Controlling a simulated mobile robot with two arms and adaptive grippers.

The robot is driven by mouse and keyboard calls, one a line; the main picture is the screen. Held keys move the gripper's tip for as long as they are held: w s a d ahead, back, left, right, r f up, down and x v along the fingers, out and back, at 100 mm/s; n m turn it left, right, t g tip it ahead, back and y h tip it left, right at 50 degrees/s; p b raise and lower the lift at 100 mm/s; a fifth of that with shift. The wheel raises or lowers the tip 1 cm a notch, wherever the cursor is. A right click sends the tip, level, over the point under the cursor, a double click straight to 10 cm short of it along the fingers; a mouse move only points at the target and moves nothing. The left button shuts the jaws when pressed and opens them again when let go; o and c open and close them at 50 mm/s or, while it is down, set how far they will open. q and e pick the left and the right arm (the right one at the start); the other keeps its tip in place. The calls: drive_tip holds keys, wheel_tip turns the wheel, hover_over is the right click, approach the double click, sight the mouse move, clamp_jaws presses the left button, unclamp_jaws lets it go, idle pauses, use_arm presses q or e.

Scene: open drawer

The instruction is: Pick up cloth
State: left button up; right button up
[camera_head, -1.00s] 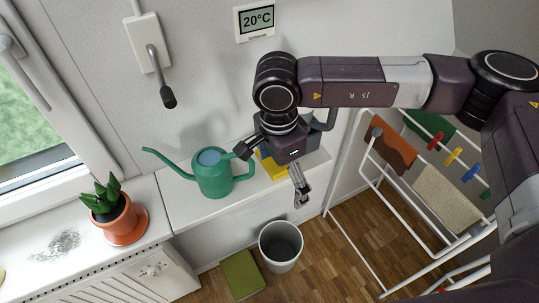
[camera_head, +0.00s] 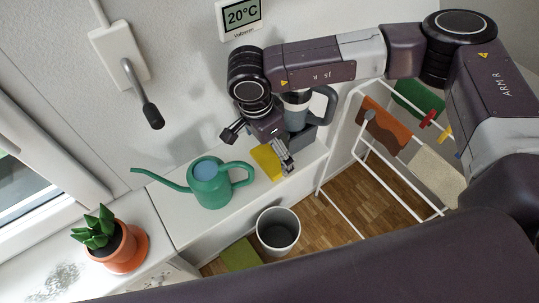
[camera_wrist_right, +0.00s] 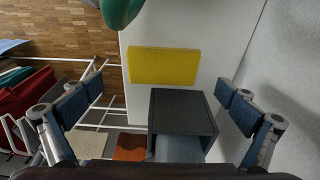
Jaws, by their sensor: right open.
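The yellow cloth (camera_head: 265,161) lies flat on the white ledge, beside a dark grey box. In the right wrist view it is a yellow rectangle (camera_wrist_right: 164,66). My right gripper (camera_head: 261,150) is open, with its two fingers apart on either side of the cloth in the head view. In the right wrist view the open fingers (camera_wrist_right: 157,105) frame the box, and the cloth lies above the box in the picture. The gripper partly hides the cloth in the head view. Its height above the cloth is hard to tell. My left gripper does not show.
A green watering can (camera_head: 210,185) stands left of the cloth. The dark grey box (camera_wrist_right: 183,112) stands right beside the cloth. A bin (camera_head: 278,231) and green object (camera_head: 240,255) are on the floor. A drying rack (camera_head: 322,180) stands at right; a potted plant (camera_head: 122,248) at left.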

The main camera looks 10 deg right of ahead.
sight(269, 158)
drive_tip(key=f, duration=0.1)
drive_tip(key=f+p, duration=0.1)
drive_tip(key=f, duration=0.1)
drive_tip(key=shift+w+f, duration=0.15)
drive_tip(key=shift+w, duration=0.25)
drive_tip(key=shift+d+f, duration=0.1)
drive_tip(key=shift+f, duration=0.05)
drive_tip(key=shift+s, duration=0.1)
drive_tip(key=c, duration=1)
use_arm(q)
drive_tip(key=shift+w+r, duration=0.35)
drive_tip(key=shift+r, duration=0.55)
use_arm(e)
drive_tip(key=shift+c, duration=0.7)
drive_tip(key=shift+r, duration=0.65)
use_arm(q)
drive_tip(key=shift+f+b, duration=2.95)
use_arm(e)
wheel_tip(269, 158, up, 19)
